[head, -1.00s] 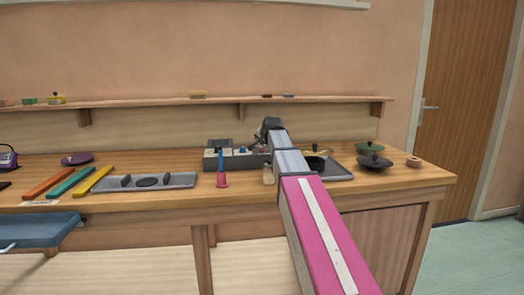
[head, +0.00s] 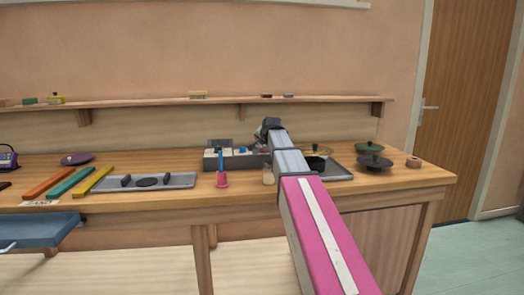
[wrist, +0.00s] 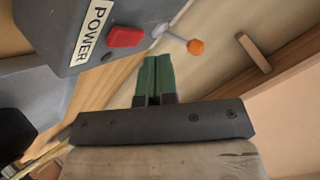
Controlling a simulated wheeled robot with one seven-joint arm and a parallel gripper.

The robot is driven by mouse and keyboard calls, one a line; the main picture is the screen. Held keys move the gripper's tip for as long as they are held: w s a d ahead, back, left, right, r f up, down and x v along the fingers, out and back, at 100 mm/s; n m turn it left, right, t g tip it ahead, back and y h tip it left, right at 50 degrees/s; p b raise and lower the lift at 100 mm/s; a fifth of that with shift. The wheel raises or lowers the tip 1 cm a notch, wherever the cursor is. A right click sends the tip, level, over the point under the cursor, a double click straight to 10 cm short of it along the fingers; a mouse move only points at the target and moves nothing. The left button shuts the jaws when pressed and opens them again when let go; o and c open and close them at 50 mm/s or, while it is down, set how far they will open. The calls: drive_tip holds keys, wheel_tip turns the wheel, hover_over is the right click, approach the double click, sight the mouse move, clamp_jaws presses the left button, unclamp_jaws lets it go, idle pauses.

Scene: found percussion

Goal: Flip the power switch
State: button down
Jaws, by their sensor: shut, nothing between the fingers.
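A grey box (head: 238,158) stands on the wooden bench in the head view. The wrist view shows a dark grey box face (wrist: 62,25) close up, with a white POWER label (wrist: 92,30). A red switch (wrist: 125,37) sits beside the label. A metal lever with an orange ball tip (wrist: 196,46) sticks out just past it. My gripper (wrist: 157,60) has green fingers pressed together and empty. The fingertips appear just below the red switch and lever in the picture; I cannot tell if they touch. In the head view my arm partly hides the gripper and the box's right end.
A grey tray (head: 146,181) and coloured bars (head: 70,183) lie left. A shelf (head: 165,102) runs above the bench.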

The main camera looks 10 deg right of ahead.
drive_tip(key=shift+f, duration=0.2)
idle(0.5)
drive_tip(key=shift+w+f, duration=0.1)
drive_tip(key=shift+f, duration=0.1)
drive_tip(key=shift+f, duration=0.3)
idle(0.6)
idle(0.4)
drive_tip(key=shift+r, duration=0.7)
drive_tip(key=shift+r, duration=0.1)
drive_tip(key=shift+s+r, duration=0.25)
drive_tip(key=shift+r, duration=0.9)
drive_tip(key=shift+s+r, duration=0.2)
drive_tip(key=shift+r, duration=1.05)
